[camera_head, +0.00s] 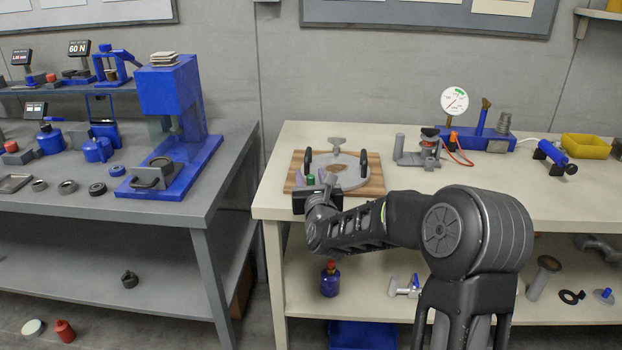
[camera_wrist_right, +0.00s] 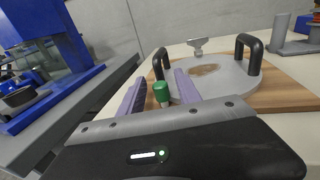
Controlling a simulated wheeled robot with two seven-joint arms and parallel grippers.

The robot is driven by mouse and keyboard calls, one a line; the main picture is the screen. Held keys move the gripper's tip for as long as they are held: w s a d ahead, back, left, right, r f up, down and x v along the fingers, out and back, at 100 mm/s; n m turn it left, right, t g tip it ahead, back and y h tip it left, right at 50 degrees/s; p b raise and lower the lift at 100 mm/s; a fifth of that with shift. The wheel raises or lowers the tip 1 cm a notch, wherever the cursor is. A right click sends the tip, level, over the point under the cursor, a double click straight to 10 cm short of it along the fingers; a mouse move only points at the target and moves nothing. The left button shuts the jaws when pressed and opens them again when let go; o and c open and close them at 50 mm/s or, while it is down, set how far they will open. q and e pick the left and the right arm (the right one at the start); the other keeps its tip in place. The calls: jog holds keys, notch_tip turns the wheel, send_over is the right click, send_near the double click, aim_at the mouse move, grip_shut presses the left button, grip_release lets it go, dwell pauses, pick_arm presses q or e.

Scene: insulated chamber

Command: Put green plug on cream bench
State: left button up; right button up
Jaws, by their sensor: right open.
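The green plug (camera_head: 310,180) stands near the front left of the cream bench (camera_head: 285,206), close to the wooden board's left edge. In the right wrist view the green plug (camera_wrist_right: 161,91) shows its green top and a paler lower part. My right gripper (camera_wrist_right: 160,80) is open, with its lavender fingers on either side of the plug; I cannot tell whether they touch it. In the head view my right gripper (camera_head: 316,182) is partly hidden by its own body. What the plug's base rests on is hidden. My left gripper is not in view.
A round grey plate (camera_head: 350,174) with black handles lies on the wooden board (camera_head: 376,180). A metal fixture (camera_head: 402,155) and a dial gauge (camera_head: 454,101) stand to the right. A grey bench (camera_head: 190,207) with a blue press (camera_head: 180,100) is at left, across a gap.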

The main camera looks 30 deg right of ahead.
jog(key=shift+r, duration=0.1)
jog(key=shift+r+p, duration=0.15)
jog(key=shift+p, duration=0.2)
jog(key=b+v, duration=0.1)
jog(key=v, duration=1.1)
jog(key=shift+f+b, duration=0.25)
jog(key=shift+b, duration=0.05)
jog(key=shift+f, duration=0.1)
